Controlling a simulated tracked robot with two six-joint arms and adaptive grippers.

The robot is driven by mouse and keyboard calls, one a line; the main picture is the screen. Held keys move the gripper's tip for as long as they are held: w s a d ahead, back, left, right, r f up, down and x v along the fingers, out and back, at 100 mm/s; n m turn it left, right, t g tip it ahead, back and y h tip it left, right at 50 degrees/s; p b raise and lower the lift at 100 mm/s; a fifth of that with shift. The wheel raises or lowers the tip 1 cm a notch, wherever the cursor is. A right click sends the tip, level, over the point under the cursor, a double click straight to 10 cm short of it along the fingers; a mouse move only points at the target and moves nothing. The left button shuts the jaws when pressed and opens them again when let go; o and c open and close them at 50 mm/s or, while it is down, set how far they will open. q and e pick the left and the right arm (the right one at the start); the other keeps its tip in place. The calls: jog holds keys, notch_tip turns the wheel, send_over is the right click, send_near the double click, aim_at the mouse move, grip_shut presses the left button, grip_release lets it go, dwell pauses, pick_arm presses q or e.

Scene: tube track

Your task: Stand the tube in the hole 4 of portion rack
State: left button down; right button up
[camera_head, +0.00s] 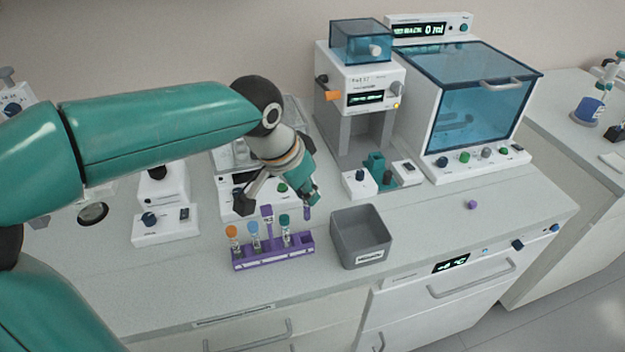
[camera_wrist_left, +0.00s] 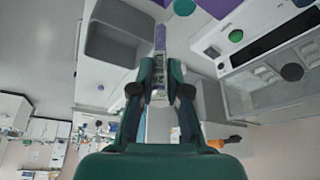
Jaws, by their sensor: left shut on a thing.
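The purple portion rack (camera_head: 272,258) stands on the counter in the head view. It holds three tubes with orange, blue and teal caps; a purple upright stands behind them. Its hole numbers are too small to read. My left gripper (camera_head: 308,193) is above and behind the rack's right end, pointing down. It is shut on the tube (camera_wrist_left: 160,62). The tube's purple end (camera_head: 307,212) shows below the fingers, apart from the rack. In the left wrist view, the left gripper (camera_wrist_left: 160,88) has its fingertips on both sides of the tube. My right gripper is not in view.
A grey bin (camera_head: 360,238) stands close to the rack's right. A loose purple cap (camera_head: 471,204) lies on the counter farther right. White instruments (camera_head: 168,217) stand behind and left; a blue-windowed machine (camera_head: 480,105) stands at back right. The counter in front of the rack is clear.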

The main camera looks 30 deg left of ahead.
aim_at(304, 217)
pick_arm(q)
notch_tip(304, 217, down, 3)
jog(key=b, duration=0.2)
jog(key=shift+s+b, duration=0.1)
jog(key=shift+b, duration=0.2)
jog(key=shift+s+f+b, duration=0.1)
jog(key=shift+f+b, duration=0.45)
jog(key=shift+f, duration=0.2)
jog(key=shift+s, duration=0.1)
jog(key=shift+f+b, duration=0.5)
jog(key=shift+b, duration=0.05)
dwell(0.5)
jog(key=shift+f+b, duration=0.35)
jog(key=shift+f, duration=0.05)
jog(key=shift+f, duration=0.1)
dwell(0.3)
jog(key=shift+f+b, duration=0.5)
jog(key=shift+b, duration=0.05)
